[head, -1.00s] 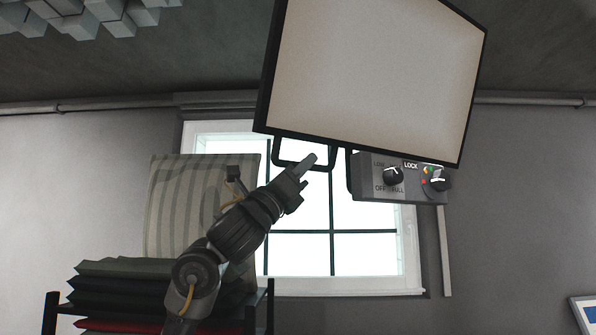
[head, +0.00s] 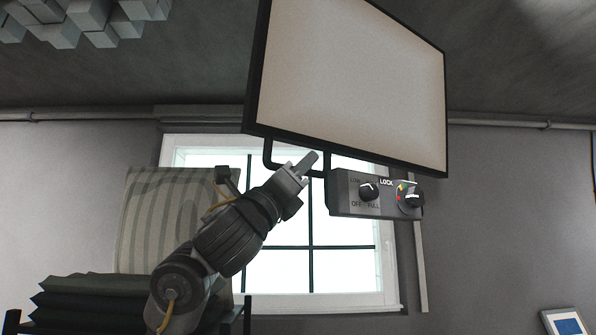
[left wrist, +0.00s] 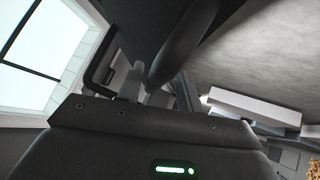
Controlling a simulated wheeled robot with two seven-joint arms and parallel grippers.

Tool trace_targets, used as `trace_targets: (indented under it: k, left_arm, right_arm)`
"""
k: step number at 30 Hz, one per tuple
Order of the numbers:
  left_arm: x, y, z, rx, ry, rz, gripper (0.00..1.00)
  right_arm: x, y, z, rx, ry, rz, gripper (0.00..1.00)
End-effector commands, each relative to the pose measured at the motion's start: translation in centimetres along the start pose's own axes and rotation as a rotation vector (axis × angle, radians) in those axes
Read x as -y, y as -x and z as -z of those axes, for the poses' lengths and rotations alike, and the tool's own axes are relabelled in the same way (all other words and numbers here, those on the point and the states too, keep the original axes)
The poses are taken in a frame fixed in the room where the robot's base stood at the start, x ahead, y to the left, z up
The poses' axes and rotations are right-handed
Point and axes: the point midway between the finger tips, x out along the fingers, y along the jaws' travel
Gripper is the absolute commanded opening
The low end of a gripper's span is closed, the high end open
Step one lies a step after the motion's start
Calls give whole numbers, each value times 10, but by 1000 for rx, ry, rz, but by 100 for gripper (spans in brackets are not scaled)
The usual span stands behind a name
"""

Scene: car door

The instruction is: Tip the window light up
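The window light (head: 350,85) is a large pale panel in a black frame, tilted, hanging in front of the window in the head view. A dark looped handle (head: 267,154) sits under its lower left edge. My left gripper (head: 312,160) is at this handle, one finger overlapping its right part. In the left wrist view, a thick dark bar (left wrist: 184,45) runs down between the fingers of my left gripper (left wrist: 158,90), and the handle's curved corner (left wrist: 91,80) shows at left. Whether the fingers clamp the handle is unclear. My right gripper is out of view.
A control box (head: 345,207) with two knobs and the word LOCK is under the panel, just right of my gripper. Behind are the bright window (head: 280,270), a striped cushion (head: 150,215) and dark folded stacks (head: 85,305). The right side is fairly clear.

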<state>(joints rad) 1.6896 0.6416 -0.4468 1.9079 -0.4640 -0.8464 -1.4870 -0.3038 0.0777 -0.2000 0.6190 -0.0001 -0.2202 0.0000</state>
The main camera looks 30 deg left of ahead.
Motion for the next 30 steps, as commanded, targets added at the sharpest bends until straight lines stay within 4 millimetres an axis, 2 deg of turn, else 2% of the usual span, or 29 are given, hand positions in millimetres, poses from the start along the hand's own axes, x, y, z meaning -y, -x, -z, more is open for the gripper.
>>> trace_targets:
  k: [8,11,21,25,30]
  left_arm:
    - [-1,6,1,1,0,-2,36]
    - [-2,20,2,2,-2,0,36]
    - [0,86,2,3,-4,2,36]
    - [1,101,1,2,-2,2,36]
    - [1,108,0,1,-1,0,36]
  right_arm:
    - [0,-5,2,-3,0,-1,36]
    - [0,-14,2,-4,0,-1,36]
    - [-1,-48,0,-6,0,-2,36]
    - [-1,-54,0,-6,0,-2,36]
    - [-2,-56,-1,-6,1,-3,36]
